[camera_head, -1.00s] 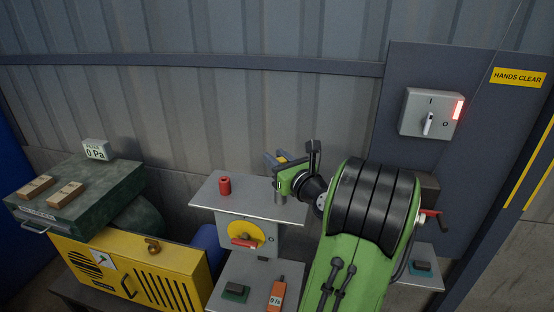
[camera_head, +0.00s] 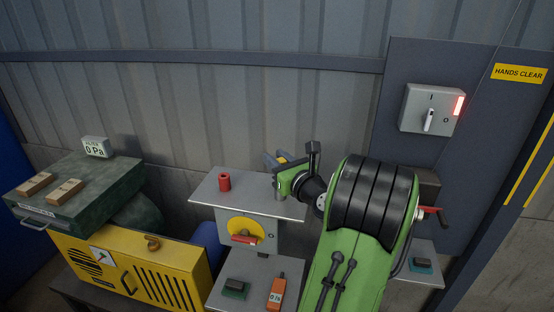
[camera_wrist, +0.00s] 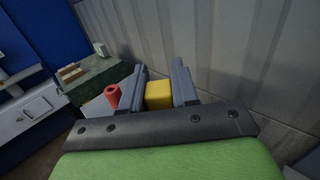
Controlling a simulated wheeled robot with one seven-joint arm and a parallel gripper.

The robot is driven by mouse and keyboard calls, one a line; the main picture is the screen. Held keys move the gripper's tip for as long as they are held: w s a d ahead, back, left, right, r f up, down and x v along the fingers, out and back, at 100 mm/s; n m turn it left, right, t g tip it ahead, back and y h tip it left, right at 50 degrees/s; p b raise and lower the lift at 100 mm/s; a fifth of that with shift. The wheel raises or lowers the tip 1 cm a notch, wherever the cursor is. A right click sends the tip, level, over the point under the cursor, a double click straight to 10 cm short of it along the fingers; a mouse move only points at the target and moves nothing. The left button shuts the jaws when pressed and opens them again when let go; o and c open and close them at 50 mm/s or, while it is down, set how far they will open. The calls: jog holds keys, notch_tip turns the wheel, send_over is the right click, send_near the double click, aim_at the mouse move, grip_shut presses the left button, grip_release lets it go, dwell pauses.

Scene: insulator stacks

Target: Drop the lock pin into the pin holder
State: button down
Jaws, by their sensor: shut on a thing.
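My gripper (camera_head: 277,158) is over the back of the grey shelf (camera_head: 207,190), right of the red cup. In the wrist view its two grey fingers (camera_wrist: 159,88) are shut on a yellow block-shaped piece (camera_wrist: 158,95), which I take to be the lock pin's grip. Its lower part is hidden. A small red hollow cylinder (camera_head: 224,182), probably the pin holder, stands upright on the shelf, left of my gripper and apart from it. It also shows left of the fingers in the wrist view (camera_wrist: 112,95). A grey cylinder (camera_head: 279,195) shows below my gripper; I cannot tell what it belongs to.
A yellow cabinet (camera_head: 135,275) and a dark green box (camera_head: 90,190) with wooden blocks stand left. Below the shelf are a yellow disc with a red handle (camera_head: 244,239) and an orange meter (camera_head: 276,293). A wall switch (camera_head: 430,110) is at right. The corrugated wall is close behind.

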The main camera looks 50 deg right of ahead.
jog(key=shift+f+b, duration=1.35)
jog(key=shift+f, duration=0.5)
jog(key=c, duration=0.8)
grip_release()
jog(key=b+v, duration=0.2)
jog(key=v, duration=1.3)
jog(key=shift+s+a+f, duration=0.1)
jog(key=shift+s, duration=0.25)
jog(key=shift+w, duration=0.1)
